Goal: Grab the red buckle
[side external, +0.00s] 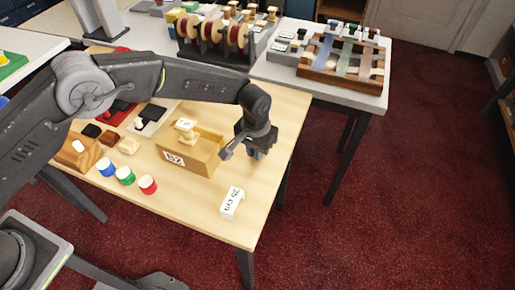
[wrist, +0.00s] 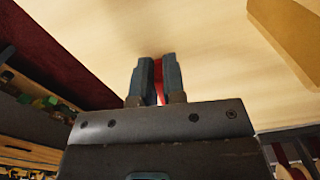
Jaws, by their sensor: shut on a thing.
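My gripper (side external: 256,153) is over the right side of the light wooden table, just right of a wooden box. In the wrist view its two blue-grey fingers (wrist: 157,62) are shut on a thin red thing, which I take to be the red buckle (wrist: 160,80). Only a narrow red strip of it shows between the fingers; the rest is hidden. In the side view I cannot make out the buckle at the fingertips.
The wooden box (side external: 174,159) with a number label stands left of my gripper. A white block marked "35 cm" (side external: 232,204) lies near the front right edge. Blue, green and red white-topped pots (side external: 126,176) stand at front left. Spools (side external: 215,38) stand behind.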

